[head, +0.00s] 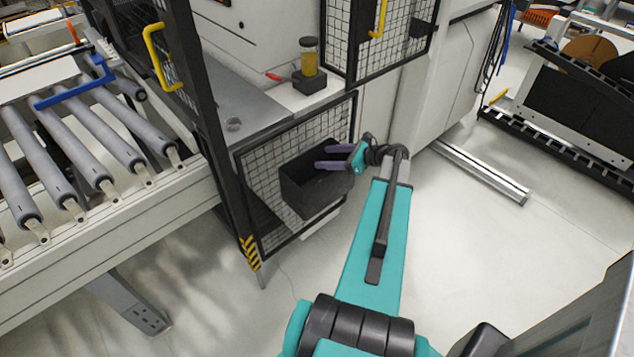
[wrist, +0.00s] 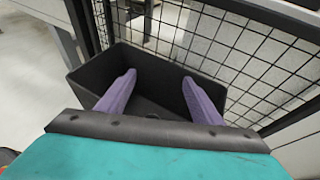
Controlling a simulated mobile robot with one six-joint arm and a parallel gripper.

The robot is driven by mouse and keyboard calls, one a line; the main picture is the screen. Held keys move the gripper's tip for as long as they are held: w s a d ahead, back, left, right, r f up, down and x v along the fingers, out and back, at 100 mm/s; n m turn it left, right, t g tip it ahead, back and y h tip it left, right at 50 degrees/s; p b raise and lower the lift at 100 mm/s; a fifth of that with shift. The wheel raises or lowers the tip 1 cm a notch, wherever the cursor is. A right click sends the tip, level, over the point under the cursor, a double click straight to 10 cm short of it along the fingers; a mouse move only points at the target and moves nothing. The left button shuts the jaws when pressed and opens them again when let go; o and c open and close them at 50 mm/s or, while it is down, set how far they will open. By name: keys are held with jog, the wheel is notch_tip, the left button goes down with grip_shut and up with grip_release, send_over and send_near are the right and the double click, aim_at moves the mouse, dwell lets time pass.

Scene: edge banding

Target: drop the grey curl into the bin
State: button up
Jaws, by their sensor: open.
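The black bin (head: 312,195) hangs at the mesh guard below the work ledge, and its open top also shows in the wrist view (wrist: 85,84). My gripper (head: 318,158) is over the bin's opening, its two purple fingers wide apart. In the wrist view the fingers (wrist: 158,77) point into the bin with nothing between them. A small grey round thing (head: 233,124), perhaps a curl, lies on the grey ledge above and left of the bin. The bin's floor is dark and partly hidden by my gripper, so I cannot tell what lies in it.
The black mesh guard (head: 335,122) stands right behind the bin. A yellow-filled jar (head: 309,58) stands on a dark block on the ledge, beside a red-handled tool (head: 273,76). A roller conveyor (head: 75,150) is at the left. The floor in front is clear.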

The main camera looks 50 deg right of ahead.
jog(key=shift+s, duration=0.1)
jog(key=b+v, duration=0.3)
jog(key=v, duration=1)
jog(key=shift+s, duration=0.3)
jog(key=shift+d, duration=0.15)
dwell(0.5)
